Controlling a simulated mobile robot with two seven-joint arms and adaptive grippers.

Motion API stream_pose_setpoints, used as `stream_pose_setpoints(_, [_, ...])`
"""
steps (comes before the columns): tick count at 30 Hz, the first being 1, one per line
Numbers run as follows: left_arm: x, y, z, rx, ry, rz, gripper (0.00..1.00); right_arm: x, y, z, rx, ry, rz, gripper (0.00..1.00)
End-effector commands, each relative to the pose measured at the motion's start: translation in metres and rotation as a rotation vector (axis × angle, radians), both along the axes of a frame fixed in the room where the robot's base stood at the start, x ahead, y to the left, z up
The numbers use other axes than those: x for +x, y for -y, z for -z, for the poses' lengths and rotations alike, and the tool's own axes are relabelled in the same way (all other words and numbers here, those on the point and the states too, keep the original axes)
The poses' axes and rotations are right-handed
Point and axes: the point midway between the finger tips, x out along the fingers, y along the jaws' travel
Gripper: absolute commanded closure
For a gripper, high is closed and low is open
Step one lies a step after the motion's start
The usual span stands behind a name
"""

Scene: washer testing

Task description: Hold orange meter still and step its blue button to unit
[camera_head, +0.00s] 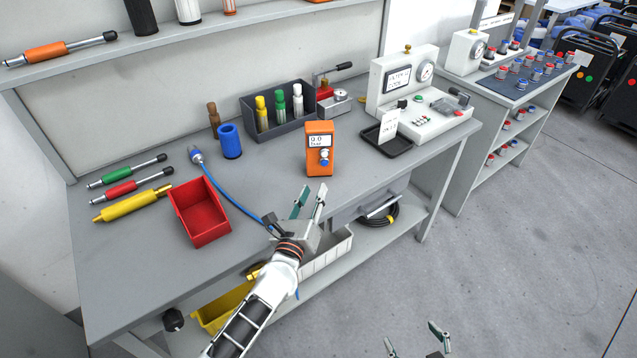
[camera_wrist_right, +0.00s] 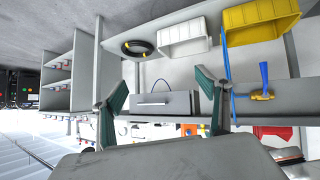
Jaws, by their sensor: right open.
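The orange meter (camera_head: 319,160) stands upright on the grey workbench, near its front edge, in the head view. My right gripper (camera_head: 419,340) is open and empty at the bottom of the head view, away from the bench. Its spread fingers also show in the right wrist view (camera_wrist_right: 162,92).
A red bin (camera_head: 184,223) and a blue hose (camera_head: 236,190) lie left of the meter. A black tray (camera_head: 403,147) and a white test unit (camera_head: 440,124) stand to its right. The lower shelf holds a yellow bin (camera_head: 210,318) and a coiled black cable (camera_head: 389,217).

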Motion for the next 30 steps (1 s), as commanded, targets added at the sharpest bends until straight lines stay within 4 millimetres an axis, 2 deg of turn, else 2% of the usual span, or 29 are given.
stream_pose_setpoints(1, [0.002,0.001,-0.001,-0.025,-0.008,-0.002,0.72,-0.01,-0.004,0.008,0.0,-0.023,-0.005,0.25])
stream_pose_setpoints(5, [0.003,0.001,-0.001,-0.04,-0.012,-0.004,0.72,0.008,-0.009,0.008,-0.036,-0.015,-0.042,0.25])
stream_pose_setpoints(10, [0.003,0.001,-0.001,-0.038,-0.011,-0.003,0.72,0.058,-0.029,0.003,-0.158,0.013,-0.17,0.25])
stream_pose_setpoints(14, [0.002,0.001,-0.001,-0.037,-0.01,-0.003,0.72,0.107,-0.054,-0.014,-0.293,0.071,-0.306,0.25])
stream_pose_setpoints(20, [0.002,0.001,-0.001,-0.036,-0.01,-0.003,0.72,0.182,-0.099,-0.064,-0.538,0.22,-0.508,0.25])
stream_pose_setpoints(24, [0.002,0.001,-0.001,-0.035,-0.01,-0.003,0.72,0.23,-0.129,-0.109,-0.733,0.34,-0.63,0.25])
stream_pose_setpoints(30, [0.002,0.0,-0.001,-0.035,-0.01,-0.003,0.72,0.289,-0.169,-0.18,-1.048,0.506,-0.773,0.25])
